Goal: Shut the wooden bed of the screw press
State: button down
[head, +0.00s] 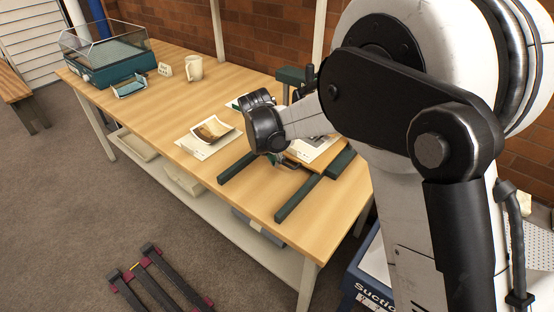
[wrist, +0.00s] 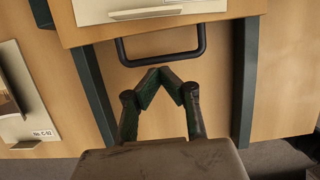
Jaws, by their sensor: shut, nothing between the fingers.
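The screw press (head: 291,75) stands on the table, its dark green upright partly hidden behind my arm. Two green rails (head: 300,198) extend toward the table's front edge. In the head view my wrist hides part of the bed.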

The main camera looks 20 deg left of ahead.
jog(key=s, duration=0.1)
jog(key=s+r, duration=0.1)
jog(key=s+a, duration=0.1)
jog(key=shift+r, duration=0.25)
jog(key=v, duration=0.9)
jog(key=shift+p, duration=0.35)
jog(key=s+d+r+m, duration=0.1)
jog(key=d+r+m, duration=0.35)
jog(key=d, duration=0.45)
jog(key=s+d+r+m+t+y, duration=0.1)
jog(key=d+r+m, duration=0.3)
jog(key=d, duration=0.5)
jog(key=s+d+r+m, duration=0.1)
jog(key=d+r+m, duration=0.2)
jog(key=d+m, duration=0.45)
jog(key=s+d+f+m+t, duration=0.1)
jog(key=s+d+m, duration=0.7)
jog(key=d, duration=0.3)
jog(key=s+d+f+m+t, duration=0.2)
jog(key=s+d+m, duration=0.6)
jog(key=d, duration=0.3)
jog(key=shift+s+d+f+m, duration=0.15)
jog(key=shift+s+d+m, duration=0.15)
jog(key=shift+m, duration=0.1)
